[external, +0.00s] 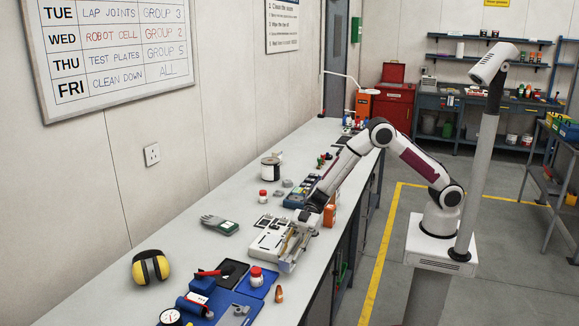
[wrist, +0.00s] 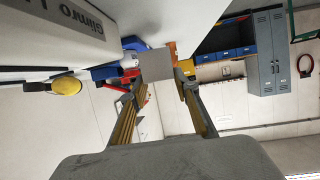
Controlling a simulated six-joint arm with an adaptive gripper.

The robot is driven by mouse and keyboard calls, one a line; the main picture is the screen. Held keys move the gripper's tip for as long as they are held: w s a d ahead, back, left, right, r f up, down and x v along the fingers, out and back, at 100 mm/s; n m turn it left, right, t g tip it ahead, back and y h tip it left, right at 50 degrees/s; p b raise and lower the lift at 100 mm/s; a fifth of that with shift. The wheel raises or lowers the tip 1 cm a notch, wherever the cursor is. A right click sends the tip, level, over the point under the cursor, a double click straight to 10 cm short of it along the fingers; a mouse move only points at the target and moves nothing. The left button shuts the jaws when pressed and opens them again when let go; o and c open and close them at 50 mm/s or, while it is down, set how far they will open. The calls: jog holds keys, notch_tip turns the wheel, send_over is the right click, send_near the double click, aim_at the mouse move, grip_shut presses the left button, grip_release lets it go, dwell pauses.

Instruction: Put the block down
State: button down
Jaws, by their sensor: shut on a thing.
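My gripper (external: 293,250) is low over the near half of the long bench, beside a white device (external: 268,240). In the wrist view, my gripper (wrist: 163,84) has its two yellow-lined fingers on either side of a plain grey block (wrist: 154,64) and is shut on it. In the external view I cannot clearly make out the block at the fingertips. I cannot tell whether it touches the bench.
Near my gripper are a blue mat with a red-capped jar (external: 256,278), a grey glove (external: 219,224) and yellow ear defenders (external: 150,267). An orange box (external: 330,213) stands at the bench's right edge.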

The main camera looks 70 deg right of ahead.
jog(key=shift+r, duration=3.3)
